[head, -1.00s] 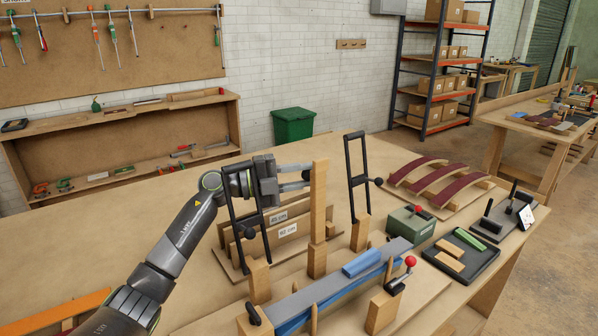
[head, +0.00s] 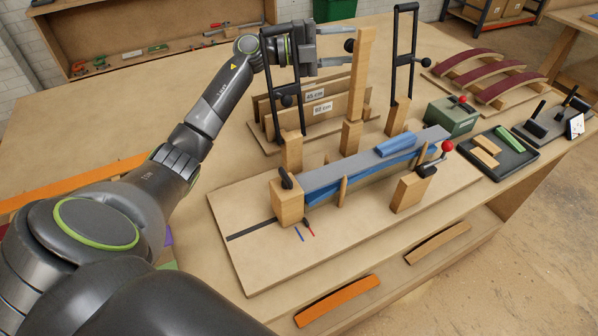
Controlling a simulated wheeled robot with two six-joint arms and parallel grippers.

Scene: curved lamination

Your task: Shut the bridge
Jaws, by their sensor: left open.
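Two tall black frames, the left one (head: 264,88) and the right one (head: 394,60), stand upright above the wooden fixture. An upright wooden bar (head: 360,82) rises between them from a wooden block. I cannot tell which of these parts the task calls the bridge. Below them a grey strip with a blue layer (head: 345,177) lies across the fixture, with a blue block (head: 396,144) on top. My left gripper (head: 350,62) is open, its fingers pointing right beside the upright bar; whether they touch it is unclear. My right gripper is out of view.
A green box (head: 450,116), a dark tray (head: 492,158) and a rack of curved red strips (head: 497,79) stand to the right. The baseboard front (head: 262,262) is clear.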

